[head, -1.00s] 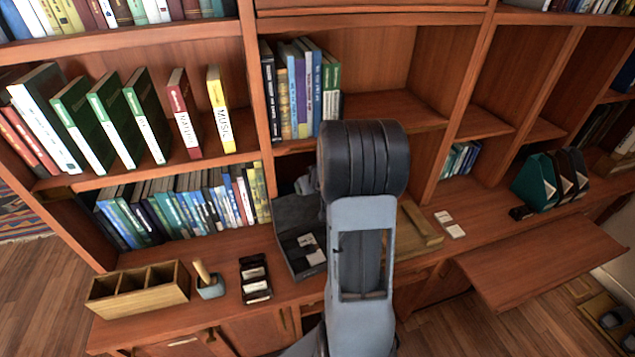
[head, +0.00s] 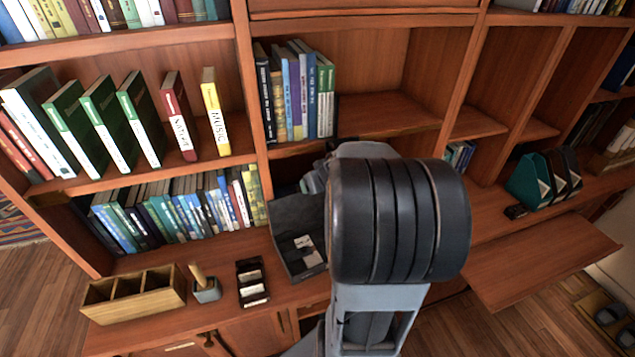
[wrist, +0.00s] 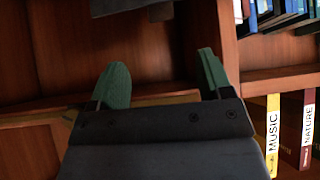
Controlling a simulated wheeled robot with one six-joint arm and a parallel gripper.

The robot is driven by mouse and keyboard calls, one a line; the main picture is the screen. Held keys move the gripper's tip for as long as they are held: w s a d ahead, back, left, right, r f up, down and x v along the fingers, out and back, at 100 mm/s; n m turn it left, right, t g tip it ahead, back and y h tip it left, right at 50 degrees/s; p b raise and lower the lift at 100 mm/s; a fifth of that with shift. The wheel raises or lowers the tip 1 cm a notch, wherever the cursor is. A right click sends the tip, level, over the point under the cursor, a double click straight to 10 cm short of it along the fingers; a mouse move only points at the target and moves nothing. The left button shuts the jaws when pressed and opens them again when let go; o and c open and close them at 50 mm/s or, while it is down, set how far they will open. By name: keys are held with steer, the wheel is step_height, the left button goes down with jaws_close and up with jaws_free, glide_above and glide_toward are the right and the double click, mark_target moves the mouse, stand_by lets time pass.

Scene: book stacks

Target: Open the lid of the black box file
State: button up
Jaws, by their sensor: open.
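The black box file (head: 284,262) stands on the counter left of my arm in the head view. Its lid (head: 295,214) appears raised at the back, and pale papers show inside. My arm covers its right side. My gripper (wrist: 157,80) is open in the wrist view, with two green fingertips wide apart and nothing between them. In the head view it is mostly hidden behind my arm, above and behind the box. A dark edge at the top of the wrist view cannot be identified for sure.
A wooden three-part organizer (head: 134,299), a small pot (head: 207,291) and a dark card tray (head: 252,283) stand left of the box. Books (head: 180,205) fill the shelf behind. Shelf uprights and boards are close to my gripper. Green and dark file holders (head: 540,180) stand at the right.

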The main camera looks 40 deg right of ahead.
steer(key=shift+c, duration=0.3)
